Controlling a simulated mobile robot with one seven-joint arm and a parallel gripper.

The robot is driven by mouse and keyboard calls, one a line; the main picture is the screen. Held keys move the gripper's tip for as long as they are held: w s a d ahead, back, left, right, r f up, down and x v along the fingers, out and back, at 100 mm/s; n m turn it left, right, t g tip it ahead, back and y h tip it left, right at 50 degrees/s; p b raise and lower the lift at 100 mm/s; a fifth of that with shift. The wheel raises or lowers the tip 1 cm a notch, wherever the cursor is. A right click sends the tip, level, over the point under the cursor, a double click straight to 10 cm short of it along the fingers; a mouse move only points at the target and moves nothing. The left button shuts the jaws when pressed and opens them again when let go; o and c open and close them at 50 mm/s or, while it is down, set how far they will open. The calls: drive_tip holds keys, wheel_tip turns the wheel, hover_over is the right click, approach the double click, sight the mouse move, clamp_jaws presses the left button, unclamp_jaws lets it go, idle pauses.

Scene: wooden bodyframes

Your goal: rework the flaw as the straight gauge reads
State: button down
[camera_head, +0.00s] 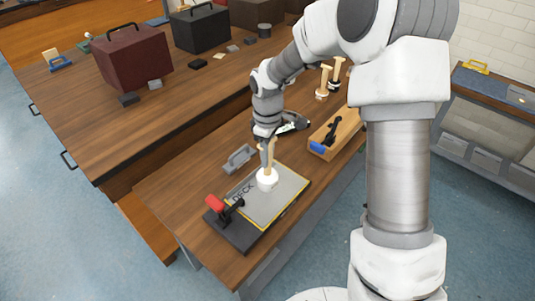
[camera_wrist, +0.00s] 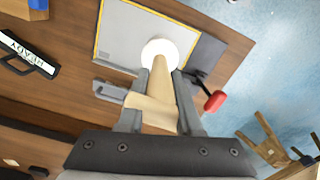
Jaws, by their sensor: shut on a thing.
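My gripper (camera_head: 268,150) is shut on the wooden handle of a tool with a round white head (camera_head: 267,179). The handle (camera_wrist: 160,100) stands between my fingers in the wrist view, with the white head (camera_wrist: 160,52) beyond them. A red-handled clamp (camera_head: 216,203) stands at the board's left. A grey handled block (camera_head: 238,158), perhaps the gauge, lies behind the panel. No flaw is discernible.
A wooden box (camera_head: 341,133) with a black tool and blue end stands right of the panel. A black tool with a white lettered label (camera_wrist: 28,55) lies nearby. Two wooden-handled tools (camera_head: 328,78) stand farther back. Dark red and black cases (camera_head: 134,58) occupy the other bench.

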drive_tip(key=s+d+r+p, duration=0.1)
drive_tip(key=s+r, duration=0.1)
drive_tip(key=s, duration=0.6)
drive_tip(key=shift+s+d, duration=0.35)
drive_tip(key=shift+d, duration=0.05)
